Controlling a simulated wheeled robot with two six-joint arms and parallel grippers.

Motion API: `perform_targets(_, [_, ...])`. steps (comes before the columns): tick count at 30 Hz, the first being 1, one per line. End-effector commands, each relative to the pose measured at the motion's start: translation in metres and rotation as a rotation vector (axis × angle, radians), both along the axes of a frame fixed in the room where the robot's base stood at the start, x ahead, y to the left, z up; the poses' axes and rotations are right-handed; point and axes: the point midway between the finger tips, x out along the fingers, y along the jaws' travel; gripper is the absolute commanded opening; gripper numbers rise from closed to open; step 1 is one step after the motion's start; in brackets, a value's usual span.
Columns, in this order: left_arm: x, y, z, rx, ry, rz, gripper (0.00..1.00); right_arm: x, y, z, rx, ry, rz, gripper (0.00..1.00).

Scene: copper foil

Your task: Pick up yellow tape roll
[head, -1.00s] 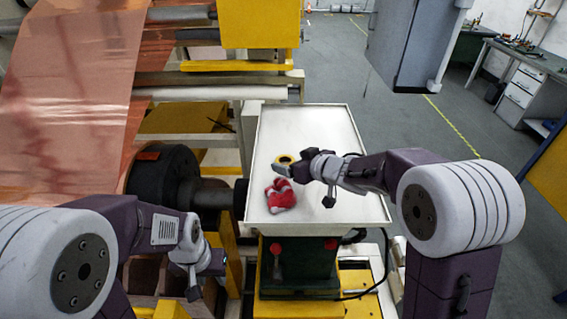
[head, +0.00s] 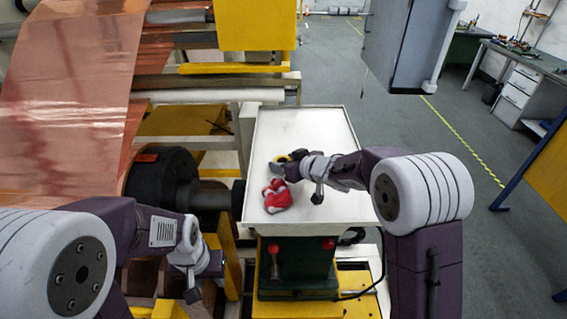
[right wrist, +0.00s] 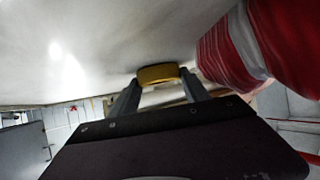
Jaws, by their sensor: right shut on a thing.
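The yellow tape roll (head: 281,159) is on the white tray table (head: 306,122), mostly hidden behind my right gripper in the head view. In the right wrist view the roll (right wrist: 158,74) sits between the two fingertips of my right gripper (right wrist: 161,87). My right gripper (head: 284,167) is shut on it, close to the tray surface. My left gripper (head: 193,290) hangs low at the left, away from the tray, and its fingers are too small to read.
A red and white cloth (head: 277,196) lies on the tray just in front of the roll and shows large at right in the wrist view (right wrist: 228,58). The tray has a raised rim. A black roller (head: 160,180) with copper foil stands left.

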Motion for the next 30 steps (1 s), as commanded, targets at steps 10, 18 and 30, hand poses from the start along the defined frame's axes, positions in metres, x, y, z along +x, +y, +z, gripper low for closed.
perform_targets(10, [0.000,0.000,0.026,0.000,0.000,0.000,0.36,0.000,-0.005,0.052,-0.001,-0.004,-0.003,0.15])
perform_targets(18, [0.000,0.000,0.044,0.000,0.000,0.000,0.36,-0.016,-0.066,0.084,-0.001,-0.003,-0.006,0.15])
perform_targets(30, [0.000,0.000,0.053,0.000,0.000,0.000,0.36,-0.028,-0.111,0.109,0.001,-0.001,0.000,0.15])
